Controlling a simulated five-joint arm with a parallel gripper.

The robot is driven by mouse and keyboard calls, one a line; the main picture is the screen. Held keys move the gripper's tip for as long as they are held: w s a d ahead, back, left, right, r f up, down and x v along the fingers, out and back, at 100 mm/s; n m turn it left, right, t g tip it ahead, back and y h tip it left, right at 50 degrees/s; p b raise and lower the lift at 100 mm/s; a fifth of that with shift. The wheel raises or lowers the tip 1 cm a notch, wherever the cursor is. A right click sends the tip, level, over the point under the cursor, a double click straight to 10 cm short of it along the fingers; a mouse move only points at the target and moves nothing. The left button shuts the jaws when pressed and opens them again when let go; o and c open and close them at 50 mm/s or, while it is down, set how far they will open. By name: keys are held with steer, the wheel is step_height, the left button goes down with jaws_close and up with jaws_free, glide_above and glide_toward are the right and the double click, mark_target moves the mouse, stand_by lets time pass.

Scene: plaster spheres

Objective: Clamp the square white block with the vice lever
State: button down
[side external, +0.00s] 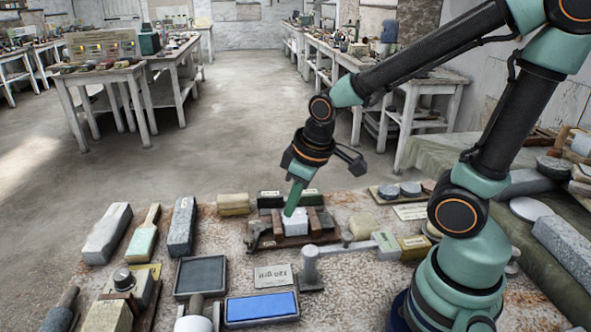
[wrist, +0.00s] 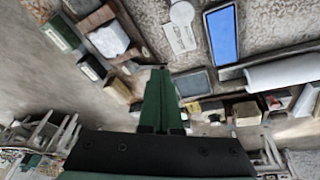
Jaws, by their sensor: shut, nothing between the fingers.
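The square white block (side external: 296,226) sits between the brown jaws of the vice (side external: 268,230) on the near table. In the wrist view the white block (wrist: 108,40) lies at upper left, with a brown jaw (wrist: 93,20) beside it. In the wrist view my gripper's tips (wrist: 160,69) appear apart from the block.
A grey post with a bar (side external: 310,268) stands in front of the vice. A blue pad (side external: 262,307), a dark tray (side external: 200,276) and a label card (side external: 273,275) lie nearer. Stone bars (side external: 182,227) stand left; small blocks (side external: 413,247) lie right.

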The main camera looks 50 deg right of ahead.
steer(key=x, duration=0.9)
steer(key=shift+a+f, duration=0.35)
steer(key=w, duration=0.3)
steer(key=shift+a+f, duration=0.35)
steer(key=shift+w+a, duration=0.2)
steer(key=shift+w, duration=0.3)
steer(key=shift+w+a+m, duration=0.2)
steer(key=shift+m, duration=0.1)
